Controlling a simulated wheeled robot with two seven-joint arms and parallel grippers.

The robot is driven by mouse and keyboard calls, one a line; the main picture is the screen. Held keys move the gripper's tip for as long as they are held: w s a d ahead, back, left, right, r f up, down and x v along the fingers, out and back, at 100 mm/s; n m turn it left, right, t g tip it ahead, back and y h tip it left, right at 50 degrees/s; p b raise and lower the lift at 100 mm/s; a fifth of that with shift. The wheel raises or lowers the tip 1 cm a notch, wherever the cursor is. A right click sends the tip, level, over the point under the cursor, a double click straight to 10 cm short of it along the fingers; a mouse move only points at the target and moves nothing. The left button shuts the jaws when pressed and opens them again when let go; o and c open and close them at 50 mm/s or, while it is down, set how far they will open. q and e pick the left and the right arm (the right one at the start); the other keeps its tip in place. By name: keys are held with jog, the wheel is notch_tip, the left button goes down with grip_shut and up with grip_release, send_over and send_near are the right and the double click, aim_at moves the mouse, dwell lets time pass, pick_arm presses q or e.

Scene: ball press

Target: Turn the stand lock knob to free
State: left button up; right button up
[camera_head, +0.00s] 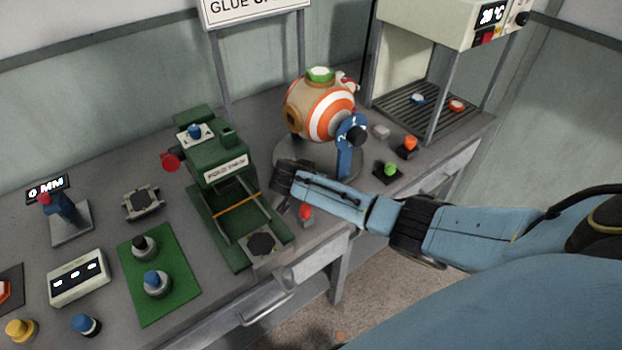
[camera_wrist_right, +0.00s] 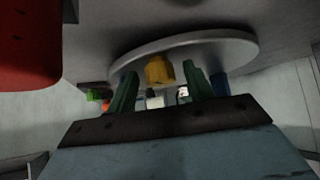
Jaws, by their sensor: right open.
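The stand has a round grey base (camera_head: 345,170) and a blue post (camera_head: 344,160) that holds an orange-and-white striped ball (camera_head: 318,108). In the right wrist view a yellow knob (camera_wrist_right: 160,70), which looks like the lock knob, sits at the edge of the round disc (camera_wrist_right: 215,47). My right gripper (camera_wrist_right: 162,88) is open, with its green fingers to either side of the knob in the picture; I see no clear contact. In the head view my right gripper (camera_head: 283,180) is at the front left of the base, and the knob is hidden there. My left gripper is out of view.
A green press (camera_head: 222,170) stands just left of my right gripper. A red-topped grey block (camera_head: 306,215) is close below my forearm. Small green (camera_head: 389,170) and orange (camera_head: 409,145) buttons are right of the stand. A slatted booth (camera_head: 430,100) stands at the back right.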

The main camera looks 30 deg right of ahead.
jog(key=shift+c, duration=0.4)
jog(key=c, duration=0.9)
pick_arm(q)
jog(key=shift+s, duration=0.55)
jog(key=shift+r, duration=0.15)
pick_arm(e)
jog(key=n+t+y+p, duration=0.1)
jog(key=n+y+p, duration=0.1)
jog(key=n+p, duration=0.1)
jog(key=shift+s+d+r+t, duration=0.1)
jog(key=shift+s+d+t, duration=0.1)
jog(key=shift+t, duration=0.2)
jog(key=n+t+y+p, duration=0.1)
jog(key=n+y+p, duration=0.1)
jog(key=n, duration=0.2)
jog(key=shift+d, duration=0.15)
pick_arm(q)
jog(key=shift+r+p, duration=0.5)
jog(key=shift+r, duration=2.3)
pick_arm(e)
jog(key=shift+n+t+y, duration=0.3)
jog(key=shift+n+y, duration=0.5)
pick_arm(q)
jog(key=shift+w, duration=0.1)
